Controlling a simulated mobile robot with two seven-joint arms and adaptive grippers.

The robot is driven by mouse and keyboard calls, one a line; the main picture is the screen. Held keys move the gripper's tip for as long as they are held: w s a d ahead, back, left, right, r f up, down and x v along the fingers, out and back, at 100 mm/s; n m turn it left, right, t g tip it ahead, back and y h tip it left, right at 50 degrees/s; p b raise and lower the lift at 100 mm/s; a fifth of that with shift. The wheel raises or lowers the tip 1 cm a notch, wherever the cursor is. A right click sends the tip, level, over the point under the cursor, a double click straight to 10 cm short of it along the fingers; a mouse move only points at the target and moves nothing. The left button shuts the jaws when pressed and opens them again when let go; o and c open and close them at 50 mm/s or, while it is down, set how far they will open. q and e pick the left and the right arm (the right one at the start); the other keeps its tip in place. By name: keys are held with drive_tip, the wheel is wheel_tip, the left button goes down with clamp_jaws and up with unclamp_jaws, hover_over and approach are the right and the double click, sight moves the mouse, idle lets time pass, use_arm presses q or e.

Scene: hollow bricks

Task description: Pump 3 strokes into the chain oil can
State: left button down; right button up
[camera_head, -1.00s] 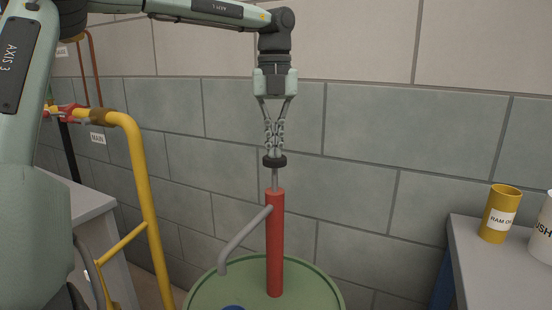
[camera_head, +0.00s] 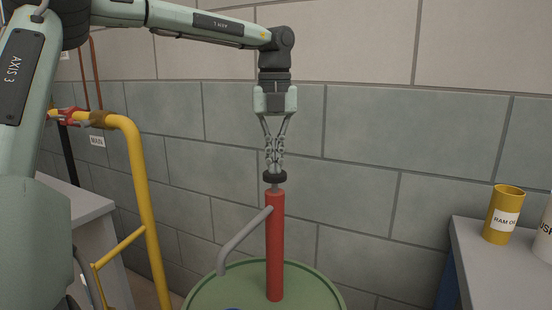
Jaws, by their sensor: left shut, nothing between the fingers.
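A red hand pump (camera_head: 275,245) stands upright on a green drum (camera_head: 325,290). Its grey spout (camera_head: 244,240) slopes down to the left. A black pump knob (camera_head: 275,177) sits just above the red barrel, with only a short piece of rod showing. My left gripper (camera_head: 275,168) points straight down with its fingers shut and empty, its tips at the top of the knob. No chain oil can shows below the spout. My right gripper is not in view.
A yellow can labelled "RAM O…" (camera_head: 503,215) and a partly cut-off white container (camera_head: 544,235) stand on a grey bench (camera_head: 490,265) at right. A yellow pipe rail (camera_head: 140,190) stands at left. A block wall is behind.

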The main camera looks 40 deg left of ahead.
use_arm(q)
drive_tip(key=shift+f, duration=0.4)
drive_tip(key=shift+r, duration=0.1)
drive_tip(key=shift+r+p, duration=1.75)
drive_tip(key=shift+r, duration=1.3)
drive_tip(key=shift+f, duration=0.15)
